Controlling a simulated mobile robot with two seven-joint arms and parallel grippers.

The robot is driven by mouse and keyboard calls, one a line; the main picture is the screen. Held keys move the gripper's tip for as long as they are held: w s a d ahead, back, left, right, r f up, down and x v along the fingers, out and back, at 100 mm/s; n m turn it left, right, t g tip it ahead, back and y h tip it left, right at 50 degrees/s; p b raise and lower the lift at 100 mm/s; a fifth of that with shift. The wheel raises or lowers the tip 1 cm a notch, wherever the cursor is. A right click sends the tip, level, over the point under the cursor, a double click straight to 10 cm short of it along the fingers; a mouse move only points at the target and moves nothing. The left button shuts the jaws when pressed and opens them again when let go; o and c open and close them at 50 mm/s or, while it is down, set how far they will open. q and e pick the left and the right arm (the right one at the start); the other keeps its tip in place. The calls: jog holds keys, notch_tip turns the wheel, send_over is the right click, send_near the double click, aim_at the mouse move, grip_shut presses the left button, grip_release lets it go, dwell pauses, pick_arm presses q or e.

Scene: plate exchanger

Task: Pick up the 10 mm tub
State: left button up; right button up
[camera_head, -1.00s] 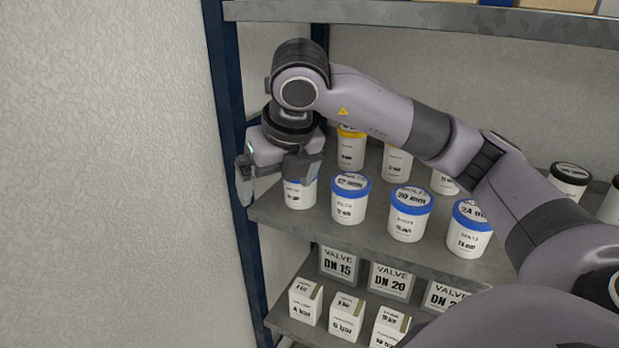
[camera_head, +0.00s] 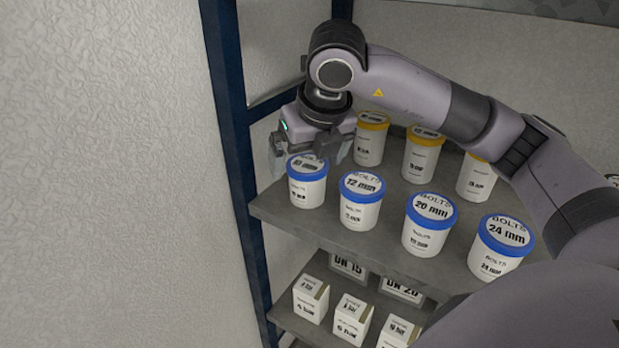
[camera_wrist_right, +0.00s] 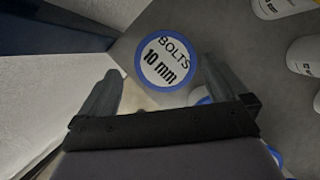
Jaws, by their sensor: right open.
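The 10 mm tub (camera_head: 307,187) is white with a blue-rimmed lid. It stands upright at the left end of the front row on the shelf. In the right wrist view its lid (camera_wrist_right: 166,61) reads "BOLTS 10 mm" and lies just beyond and between the fingertips. My right gripper (camera_head: 309,152) is open and empty, above and behind the tub in the head view. In the right wrist view the open fingers (camera_wrist_right: 160,85) show on both sides of the lid's near edge. I cannot tell whether they touch it. My left gripper is not in view.
Blue-lidded 12 mm (camera_head: 360,212), 20 mm (camera_head: 428,237) and 24 mm (camera_head: 496,260) tubs stand to the right. Yellow-lidded tubs (camera_head: 371,150) stand behind. A blue rack post (camera_head: 232,150) is close on the left. White boxes (camera_head: 311,300) fill the shelf below.

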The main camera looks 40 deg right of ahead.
aim_at(308, 164)
jog(key=x, duration=0.5)
jog(key=shift+w+d+f+p, duration=0.2)
jog(key=shift+d+f+p, duration=0.1)
jog(key=shift+d, duration=0.1)
jog(key=c, duration=1.5)
jog(key=shift+r, duration=0.2)
jog(key=shift+c, duration=0.4)
jog(key=shift+r, duration=0.1)
